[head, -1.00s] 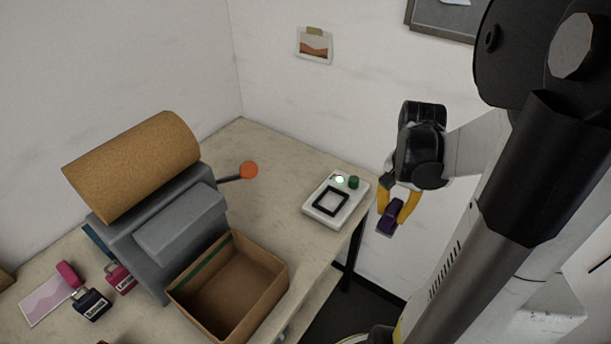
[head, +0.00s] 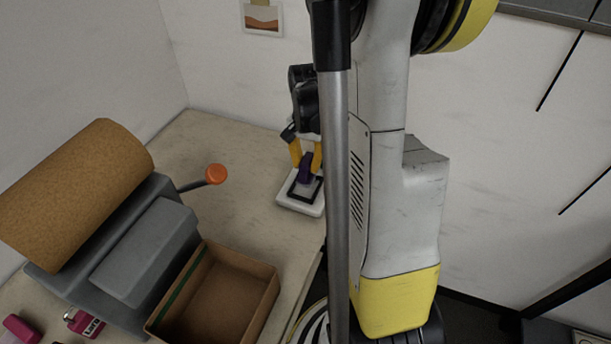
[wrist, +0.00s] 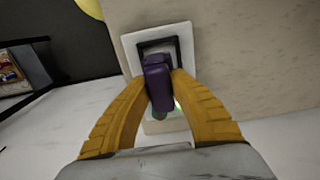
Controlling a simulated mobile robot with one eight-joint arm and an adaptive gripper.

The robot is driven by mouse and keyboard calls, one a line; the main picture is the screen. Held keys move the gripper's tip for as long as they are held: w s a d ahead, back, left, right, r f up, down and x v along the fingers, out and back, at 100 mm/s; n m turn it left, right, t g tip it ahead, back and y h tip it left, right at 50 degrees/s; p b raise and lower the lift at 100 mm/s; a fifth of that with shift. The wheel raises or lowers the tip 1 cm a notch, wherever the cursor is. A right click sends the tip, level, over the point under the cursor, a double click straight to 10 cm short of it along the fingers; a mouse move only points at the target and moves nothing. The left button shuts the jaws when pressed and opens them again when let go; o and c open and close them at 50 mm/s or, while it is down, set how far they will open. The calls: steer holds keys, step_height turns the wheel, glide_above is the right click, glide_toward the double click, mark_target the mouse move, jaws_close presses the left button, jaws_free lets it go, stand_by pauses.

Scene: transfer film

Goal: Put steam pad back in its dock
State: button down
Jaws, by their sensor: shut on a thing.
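The steam pad is a small purple block (wrist: 158,80), held between the yellow fingers of my gripper (wrist: 160,92). In the head view the purple pad (head: 305,170) shows just below my gripper (head: 305,158), in front of or over the dock. The dock is a white slab (head: 291,201) with a black square frame on top, near the table's right edge. In the wrist view the dock (wrist: 132,50) lies behind the pad, with its black frame partly hidden. I cannot tell whether the pad touches the dock.
An open cardboard box (head: 262,268) stands at the table's front edge. A grey machine with a cork-brown roll (head: 75,190) and an orange-knobbed lever (head: 215,174) stands at the left. The table (head: 215,140) is clear behind the lever.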

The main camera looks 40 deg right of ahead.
mark_target(306, 174)
steer(key=shift+w+f, duration=0.15)
steer(key=shift+f, duration=0.05)
step_height(306, 174, down, 4)
steer(key=shift+r+b, duration=0.1)
steer(key=shift+b, duration=0.55)
steer(key=c, duration=1.6)
jaws_free()
steer(key=shift+f, duration=0.2)
steer(key=o, duration=0.3)
steer(key=shift+r, duration=0.1)
step_height(306, 174, up, 12)
steer(key=p, duration=0.3)
steer(key=shift+r, duration=0.15)
